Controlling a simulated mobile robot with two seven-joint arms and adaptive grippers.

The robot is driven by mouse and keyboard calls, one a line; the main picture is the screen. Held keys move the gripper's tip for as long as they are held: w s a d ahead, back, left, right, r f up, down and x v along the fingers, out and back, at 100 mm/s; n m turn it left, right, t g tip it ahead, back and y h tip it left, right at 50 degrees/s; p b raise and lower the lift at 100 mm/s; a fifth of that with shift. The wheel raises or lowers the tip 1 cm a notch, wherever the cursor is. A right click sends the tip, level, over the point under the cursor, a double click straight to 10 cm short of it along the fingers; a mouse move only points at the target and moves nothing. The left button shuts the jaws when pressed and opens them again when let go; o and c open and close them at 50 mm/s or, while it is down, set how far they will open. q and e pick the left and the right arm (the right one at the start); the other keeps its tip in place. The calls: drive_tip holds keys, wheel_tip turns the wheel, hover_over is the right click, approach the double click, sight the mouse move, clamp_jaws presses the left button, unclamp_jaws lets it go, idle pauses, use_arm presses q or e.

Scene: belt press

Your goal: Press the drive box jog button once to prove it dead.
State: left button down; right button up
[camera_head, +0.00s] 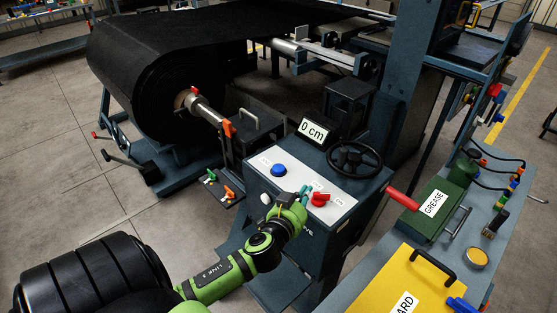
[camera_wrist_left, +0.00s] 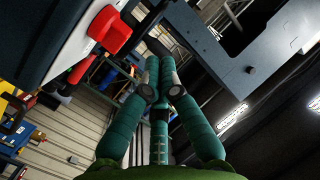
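The drive box (camera_head: 275,205) stands in the middle of the head view with a pale sloped top panel. A blue round button (camera_head: 278,170) sits on the panel's left part, its small label too small to read. A red rotary switch (camera_head: 320,199) sits further right on the panel; a red knob (camera_wrist_left: 108,30) also shows in the left wrist view. My left gripper (camera_head: 305,191) is over the panel's front edge, just left of the red switch and right of the blue button. Its teal fingers (camera_wrist_left: 157,78) are drawn together at the tips, with nothing between them. My right gripper is not in view.
A display reading 0 cm (camera_head: 313,131) and a black handwheel (camera_head: 358,160) stand behind the panel. A red handle (camera_head: 402,199) sticks out right, near a green grease box (camera_head: 442,208) and a yellow guard (camera_head: 405,285). A black belt roll (camera_head: 140,85) stands at the back left.

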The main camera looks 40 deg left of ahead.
use_arm(q)
drive_tip(key=w+d+r+m+t+h, duration=0.1)
drive_tip(key=w+r+m+t+h, duration=0.35)
drive_tip(key=r, duration=0.35)
drive_tip(key=m+g+p, duration=0.1)
drive_tip(key=m+g, duration=0.3)
drive_tip(key=g, duration=0.7)
hover_over(277, 169)
drive_tip(key=f, duration=0.1)
drive_tip(key=shift+n+y, duration=0.25)
drive_tip(key=shift+d+f, duration=0.1)
drive_tip(key=shift+f, duration=0.1)
wheel_tip(277, 169, down, 7)
drive_tip(key=b, duration=0.6)
drive_tip(key=shift+f+b, duration=0.45)
drive_tip(key=shift+f, duration=0.35)
